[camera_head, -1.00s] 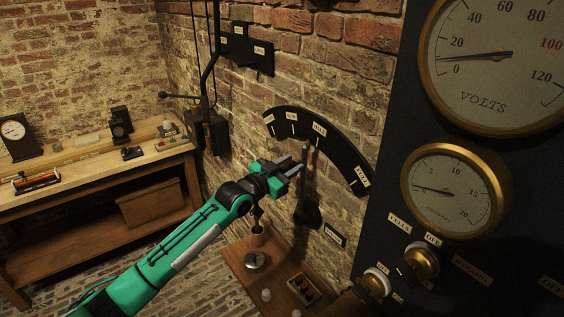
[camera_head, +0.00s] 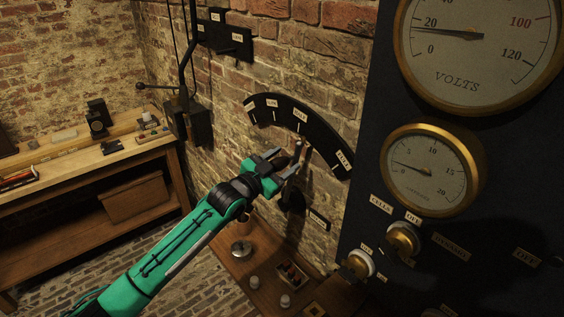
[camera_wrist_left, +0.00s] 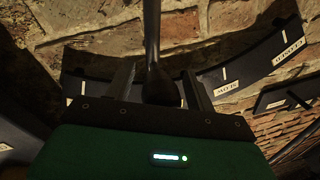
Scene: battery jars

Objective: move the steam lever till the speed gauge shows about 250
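The dark steam lever (camera_head: 294,182) stands on the brick wall in front of a black arc plate (camera_head: 321,136) with white labels. Its upper end is at the HALF part of the arc. My left gripper (camera_head: 284,162) is at the lever's upper part. In the left wrist view the lever's shaft (camera_wrist_left: 152,40) and rounded dark end (camera_wrist_left: 160,87) lie between the two spread fingers, with small gaps seeming to show beside it. I cannot tell whether a finger touches it. No gauge marked as speed is readable. My right gripper is not in view.
A dark panel at right carries a volts gauge (camera_head: 480,60), reading a little under 20, and a smaller gauge (camera_head: 428,172). Brass knobs (camera_head: 403,238) sit below. A small wooden shelf (camera_head: 228,262) holds jars under the lever. A workbench (camera_head: 100,160) stands at left.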

